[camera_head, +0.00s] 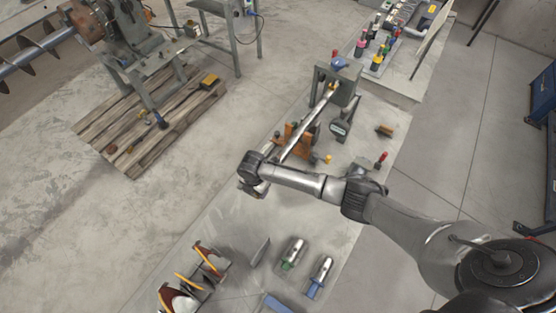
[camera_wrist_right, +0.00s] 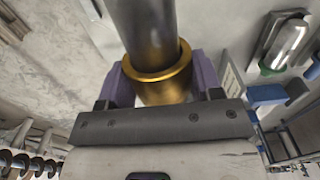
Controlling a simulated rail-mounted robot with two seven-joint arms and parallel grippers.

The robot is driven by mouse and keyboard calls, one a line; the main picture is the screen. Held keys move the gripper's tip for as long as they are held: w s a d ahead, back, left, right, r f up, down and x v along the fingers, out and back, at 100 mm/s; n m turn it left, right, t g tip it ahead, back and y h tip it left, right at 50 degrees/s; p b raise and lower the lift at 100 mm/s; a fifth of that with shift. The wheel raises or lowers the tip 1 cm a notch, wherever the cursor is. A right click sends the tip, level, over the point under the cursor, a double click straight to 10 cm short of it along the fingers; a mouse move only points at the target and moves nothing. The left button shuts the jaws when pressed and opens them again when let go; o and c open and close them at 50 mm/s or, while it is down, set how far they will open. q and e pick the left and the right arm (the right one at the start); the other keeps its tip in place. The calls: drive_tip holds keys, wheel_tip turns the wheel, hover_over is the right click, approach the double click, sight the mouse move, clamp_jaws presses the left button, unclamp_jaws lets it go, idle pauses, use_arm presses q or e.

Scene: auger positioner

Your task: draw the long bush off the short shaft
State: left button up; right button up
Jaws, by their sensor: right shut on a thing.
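A grey metal shaft (camera_head: 306,130) slants down from a stand (camera_head: 341,84) on the bench, and its near end is hidden by my right arm in the head view. In the right wrist view the shaft (camera_wrist_right: 143,28) runs into a brass-coloured bush (camera_wrist_right: 165,88), which sits around it. My right gripper (camera_wrist_right: 158,80) is shut on the bush, with a purple-grey finger on each side. In the head view this gripper (camera_head: 252,187) is small and the bush cannot be made out. My left gripper is not in view.
An orange-brown support (camera_head: 292,139) stands beside the shaft, with a dark gauge-like device (camera_head: 339,129) to its right. Two metal cylinders with green (camera_head: 292,252) and blue (camera_head: 320,274) ends lie nearer. A red-and-yellow rack (camera_head: 207,259) stands at the lower left.

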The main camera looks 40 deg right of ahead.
drive_tip(key=shift+s+a+p, duration=0.25)
drive_tip(key=shift+a+p, duration=0.05)
drive_tip(key=shift+a, duration=0.7)
drive_tip(key=shift+s+a+p, duration=0.2)
drive_tip(key=shift+a, duration=0.5)
drive_tip(key=shift+s+a+p, duration=0.25)
drive_tip(key=shift+a, duration=0.5)
drive_tip(key=shift+s+a+p, duration=0.2)
drive_tip(key=shift+a, duration=0.5)
